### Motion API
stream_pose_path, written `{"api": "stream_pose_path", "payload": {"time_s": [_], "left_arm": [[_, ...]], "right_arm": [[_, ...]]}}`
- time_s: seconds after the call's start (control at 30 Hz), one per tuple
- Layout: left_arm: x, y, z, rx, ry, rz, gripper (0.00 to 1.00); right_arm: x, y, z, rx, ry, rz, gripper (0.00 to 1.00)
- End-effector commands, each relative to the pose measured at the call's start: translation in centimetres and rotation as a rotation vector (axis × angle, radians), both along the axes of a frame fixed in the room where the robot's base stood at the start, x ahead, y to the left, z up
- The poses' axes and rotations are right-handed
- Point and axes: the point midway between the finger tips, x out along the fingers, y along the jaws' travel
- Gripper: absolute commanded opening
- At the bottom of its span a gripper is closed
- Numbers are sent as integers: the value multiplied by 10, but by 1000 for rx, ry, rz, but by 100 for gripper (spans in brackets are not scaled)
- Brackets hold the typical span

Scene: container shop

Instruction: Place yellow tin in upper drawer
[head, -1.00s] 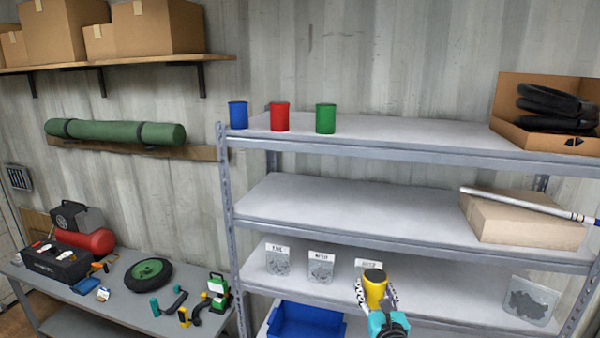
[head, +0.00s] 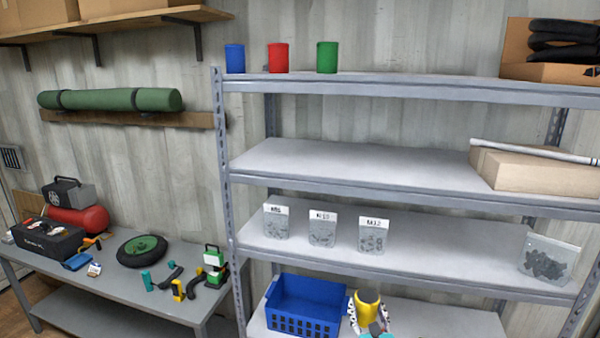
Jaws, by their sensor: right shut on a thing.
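The yellow tin (head: 368,303) is upright in my right gripper (head: 367,315), at the bottom of the head view. The gripper's fingers are shut on the tin from both sides, and its wrist is cut off by the lower frame edge. In the picture the tin overlaps the lowest visible shelf, just right of the blue basket. No drawer shows in this view. My left gripper is not in view.
A metal shelf rack (head: 400,185) fills the right side. Blue (head: 234,58), red (head: 278,57) and green tins (head: 326,57) stand on its top shelf. A blue basket (head: 305,325) is on the low shelf. A workbench (head: 110,295) with tools stands left.

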Motion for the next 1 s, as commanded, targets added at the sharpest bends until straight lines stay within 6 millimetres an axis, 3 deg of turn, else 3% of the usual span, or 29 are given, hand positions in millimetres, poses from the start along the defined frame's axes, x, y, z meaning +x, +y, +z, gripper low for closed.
{"api": "stream_pose_path", "payload": {"time_s": [0.03, 0.5, 0.7, 1.0], "left_arm": [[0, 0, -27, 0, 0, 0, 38], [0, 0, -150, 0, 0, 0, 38], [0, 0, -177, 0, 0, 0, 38], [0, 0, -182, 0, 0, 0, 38]], "right_arm": [[0, 0, -27, 0, 0, 0, 11], [0, 0, -149, 0, 0, 0, 11], [0, 0, -177, 0, 0, 0, 11], [0, 0, -182, 0, 0, 0, 11]]}}
